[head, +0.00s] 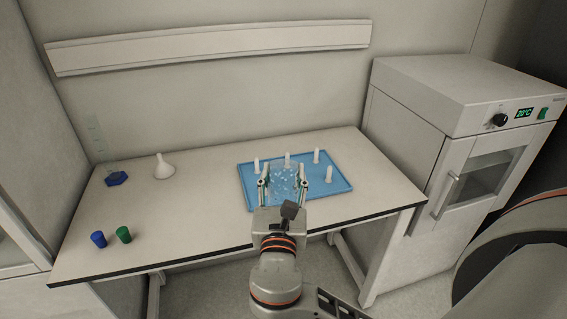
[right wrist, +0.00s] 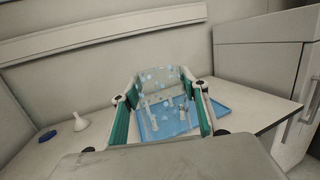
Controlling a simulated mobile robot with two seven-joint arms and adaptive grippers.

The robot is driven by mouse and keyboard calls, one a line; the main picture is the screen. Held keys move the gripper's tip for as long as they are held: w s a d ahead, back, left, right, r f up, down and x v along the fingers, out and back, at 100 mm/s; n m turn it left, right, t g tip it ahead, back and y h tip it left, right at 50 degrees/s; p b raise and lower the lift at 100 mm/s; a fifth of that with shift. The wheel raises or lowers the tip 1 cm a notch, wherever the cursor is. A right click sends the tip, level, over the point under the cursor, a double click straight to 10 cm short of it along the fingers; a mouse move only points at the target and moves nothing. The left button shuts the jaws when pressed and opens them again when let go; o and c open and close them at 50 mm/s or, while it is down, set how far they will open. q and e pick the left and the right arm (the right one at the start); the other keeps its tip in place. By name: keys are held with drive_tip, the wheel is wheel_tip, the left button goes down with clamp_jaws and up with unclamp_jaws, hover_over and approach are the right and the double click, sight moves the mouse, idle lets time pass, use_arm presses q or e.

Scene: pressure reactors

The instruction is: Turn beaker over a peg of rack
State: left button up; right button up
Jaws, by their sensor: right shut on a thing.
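A clear beaker (head: 284,188) is between the two fingers of my right gripper (head: 284,177), which is shut on it. It also shows in the right wrist view (right wrist: 165,78), with pale spots on its see-through wall. The blue rack (head: 340,184) with several white upright pegs lies flat on the bench behind and below the beaker. Pegs show through the glass in the right wrist view. I cannot tell which end of the beaker is its mouth, or whether a peg is inside it. My left gripper is not in view.
On the bench (head: 200,215) stand a white funnel (head: 164,168), a measuring cylinder with blue base (head: 116,178), a blue stopper (head: 98,239) and a green stopper (head: 124,234). A white oven (head: 450,130) stands at the right. The bench between funnel and rack is clear.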

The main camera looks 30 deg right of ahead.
drive_tip(key=shift+w+d+f, duration=0.1)
drive_tip(key=shift+w+d, duration=0.1)
drive_tip(key=shift+w, duration=0.55)
drive_tip(key=shift+w+d+f, duration=0.1)
drive_tip(key=shift+w+d, duration=0.05)
drive_tip(key=shift+w, duration=0.6)
drive_tip(key=shift+w+d+f, duration=0.1)
drive_tip(key=shift+w+d, duration=0.1)
drive_tip(key=shift+w, duration=0.55)
drive_tip(key=shift+w+d+f+b, duration=0.3)
drive_tip(key=shift+w+d+f, duration=0.5)
drive_tip(key=shift+w, duration=3.4)
drive_tip(key=shift+w+d+f+b, duration=0.3)
drive_tip(key=shift+w+d, duration=0.9)
drive_tip(key=shift+w, duration=2.95)
use_arm(q)
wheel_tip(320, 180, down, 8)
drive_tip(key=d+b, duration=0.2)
drive_tip(key=b, duration=0.7)
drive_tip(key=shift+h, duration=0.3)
use_arm(e)
drive_tip(key=shift+w+f, duration=0.1)
drive_tip(key=shift+f, duration=6.3)
